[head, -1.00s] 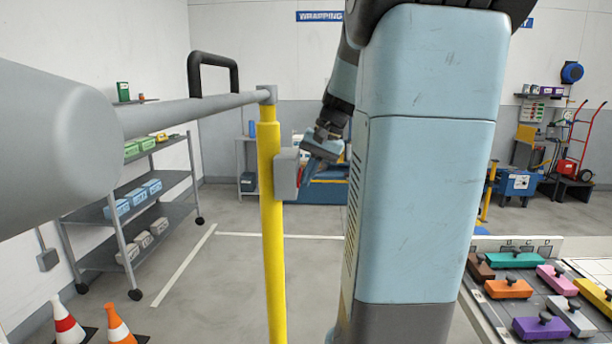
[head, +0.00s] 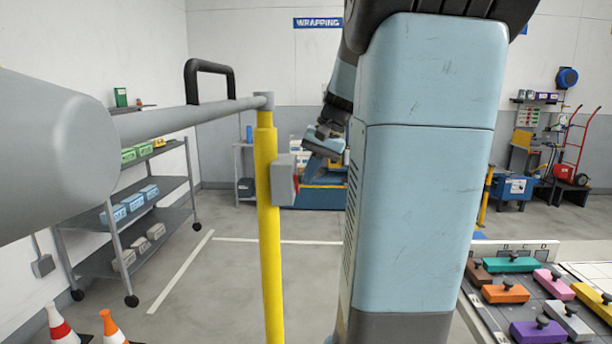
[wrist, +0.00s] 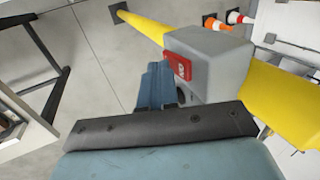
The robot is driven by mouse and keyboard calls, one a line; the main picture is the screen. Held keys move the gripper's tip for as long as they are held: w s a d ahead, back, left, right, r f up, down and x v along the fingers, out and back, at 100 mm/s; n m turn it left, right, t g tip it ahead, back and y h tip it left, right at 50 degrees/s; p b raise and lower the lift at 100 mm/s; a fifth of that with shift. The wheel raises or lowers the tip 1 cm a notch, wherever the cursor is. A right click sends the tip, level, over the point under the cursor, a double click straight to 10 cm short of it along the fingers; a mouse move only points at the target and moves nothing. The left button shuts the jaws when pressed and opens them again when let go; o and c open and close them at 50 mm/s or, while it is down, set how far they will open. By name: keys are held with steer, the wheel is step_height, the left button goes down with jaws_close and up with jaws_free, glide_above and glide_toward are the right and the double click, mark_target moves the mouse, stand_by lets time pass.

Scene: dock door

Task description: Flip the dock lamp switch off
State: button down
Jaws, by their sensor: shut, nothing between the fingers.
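The grey switch box (head: 283,181) is fixed to the yellow post (head: 267,230) in the head view. A sliver of red shows on its right side. In the wrist view the grey box (wrist: 215,62) carries a red part (wrist: 179,67) with pale marking on its near face. A dark round shape sits just below the red part, partly hidden by my fingers. My gripper (wrist: 155,72) is shut and empty, its blue fingers close beside the red face. I cannot tell whether they touch it. In the head view my gripper (head: 312,158) is just right of and above the box.
A grey rail (head: 190,115) with a black handle (head: 211,80) meets the post top. A shelf cart (head: 130,220) and traffic cones (head: 112,328) stand left. A table with coloured blocks (head: 505,293) is at right. The floor behind the post is clear.

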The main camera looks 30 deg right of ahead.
steer(key=s+d+v, duration=0.1)
steer(key=v, duration=1)
steer(key=shift+d+f, duration=0.15)
steer(key=shift+d, duration=0.1)
steer(key=shift+d+f, duration=0.1)
steer(key=shift+w+d+f+g+h, duration=0.15)
steer(key=shift+d+f+g+h, duration=0.15)
steer(key=shift+f, duration=0.2)
stand_by(0.5)
steer(key=w+a+f, duration=0.4)
steer(key=a+f, duration=0.1)
steer(key=f, duration=0.5)
steer(key=shift+w+a, duration=0.2)
steer(key=shift+a, duration=0.15)
